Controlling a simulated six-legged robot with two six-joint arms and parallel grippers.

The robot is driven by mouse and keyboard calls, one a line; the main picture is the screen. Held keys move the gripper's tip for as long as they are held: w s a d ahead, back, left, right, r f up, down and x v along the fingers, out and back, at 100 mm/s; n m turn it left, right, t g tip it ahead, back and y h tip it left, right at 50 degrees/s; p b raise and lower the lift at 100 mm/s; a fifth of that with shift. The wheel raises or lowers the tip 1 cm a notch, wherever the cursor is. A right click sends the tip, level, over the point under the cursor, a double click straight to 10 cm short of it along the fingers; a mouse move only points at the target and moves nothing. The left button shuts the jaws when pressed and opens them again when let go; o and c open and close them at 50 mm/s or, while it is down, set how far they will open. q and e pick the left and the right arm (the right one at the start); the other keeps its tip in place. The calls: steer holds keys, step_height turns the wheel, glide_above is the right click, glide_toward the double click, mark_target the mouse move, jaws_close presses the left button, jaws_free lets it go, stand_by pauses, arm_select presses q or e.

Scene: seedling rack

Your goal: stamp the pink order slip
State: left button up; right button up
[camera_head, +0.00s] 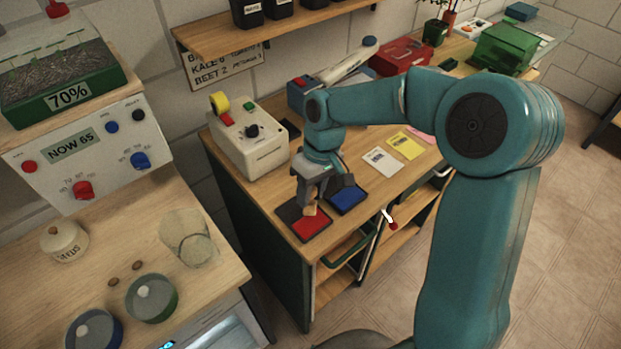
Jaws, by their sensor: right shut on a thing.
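My right gripper (311,196) points down over the red ink pad (309,228) and is shut on a small wooden stamp (310,210). The stamp is mostly hidden by the fingers. It is at or just above the pad; I cannot tell if it touches. A blue ink pad (347,199) lies just to the right. The pink order slip (420,135) lies farther back on the bench, partly hidden by my right arm. A yellow slip (405,145) and a white slip (382,162) lie in a row with it. My left gripper is not in view.
A cream control box (250,140) with a tape roll stands left of the pads. A red case (401,57) and a green box (503,46) stand farther back. A shelf with black pots (247,12) hangs above. A red-tipped handle (391,222) sticks out at the bench's front.

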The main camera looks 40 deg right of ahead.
mark_target(311, 208)
steer(key=shift+d+f+b, duration=0.1)
steer(key=shift+f+b, duration=0.25)
steer(key=shift+f, duration=0.2)
steer(key=b+x, duration=0.1)
steer(key=x, duration=0.1)
steer(key=d+b+x, duration=0.1)
steer(key=b+x, duration=0.1)
steer(key=shift+s+a+f, duration=0.1)
steer(key=shift+a+f, duration=0.15)
steer(key=shift+f, duration=0.05)
steer(key=shift+d+f+b, duration=0.2)
steer(key=shift+f+b, duration=0.2)
steer(key=shift+b, duration=0.05)
steer(key=shift+a+r, duration=0.15)
steer(key=shift+f, duration=0.25)
steer(key=shift+f+b, duration=0.4)
steer(key=shift+b, duration=0.05)
stand_by(0.7)
